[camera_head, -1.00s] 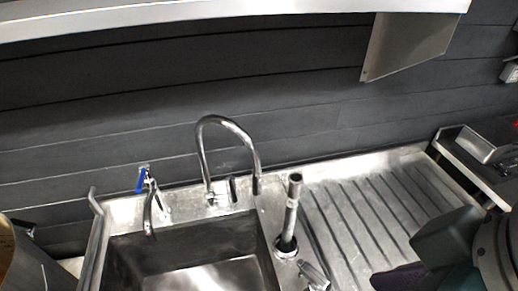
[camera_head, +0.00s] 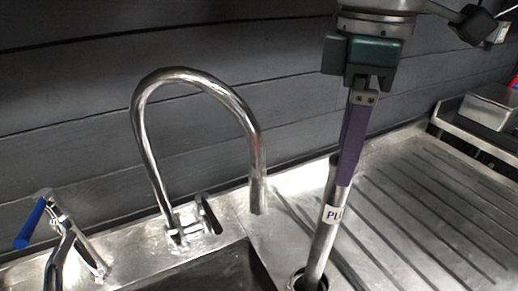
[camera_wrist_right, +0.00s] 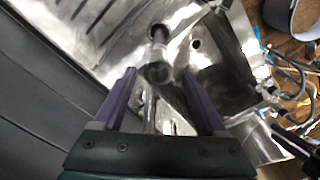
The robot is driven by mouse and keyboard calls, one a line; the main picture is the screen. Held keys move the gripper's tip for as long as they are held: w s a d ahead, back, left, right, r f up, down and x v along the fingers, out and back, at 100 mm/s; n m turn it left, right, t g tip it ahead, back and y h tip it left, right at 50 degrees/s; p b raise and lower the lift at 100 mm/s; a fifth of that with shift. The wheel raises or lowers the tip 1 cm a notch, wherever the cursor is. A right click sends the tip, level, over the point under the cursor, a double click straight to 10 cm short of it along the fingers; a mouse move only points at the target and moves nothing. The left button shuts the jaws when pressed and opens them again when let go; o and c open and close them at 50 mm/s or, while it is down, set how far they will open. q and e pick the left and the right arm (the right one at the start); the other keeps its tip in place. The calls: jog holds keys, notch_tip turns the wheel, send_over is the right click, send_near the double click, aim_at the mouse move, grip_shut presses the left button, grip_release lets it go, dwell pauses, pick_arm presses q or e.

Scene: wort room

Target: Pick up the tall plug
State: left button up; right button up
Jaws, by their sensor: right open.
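The tall plug (camera_head: 323,232) is a slim metal tube with a white label reading "PLU". It stands slightly tilted in the round hole at the sink's right edge. My right gripper (camera_head: 347,182) points down over it, with its purple fingers at the tube's upper end. In the right wrist view the plug's round top (camera_wrist_right: 158,72) shows between the two spread fingers of the right gripper (camera_wrist_right: 159,76). The gripper is open, and I cannot tell whether a finger touches the tube. My left gripper is not in view.
A curved faucet (camera_head: 255,150) rises left of the plug. A tap with a blue handle (camera_head: 31,222) is at the far left. The sink basin (camera_head: 195,278) lies in front. The ribbed drainboard (camera_head: 430,205) on the right is clear.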

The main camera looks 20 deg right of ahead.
aim_at(335, 197)
notch_tip(335, 197, down, 7)
jog(key=p, duration=0.1)
jog(key=shift+d, duration=0.15)
grip_shut()
dwell(0.6)
jog(key=shift+r, duration=0.1)
dwell(0.7)
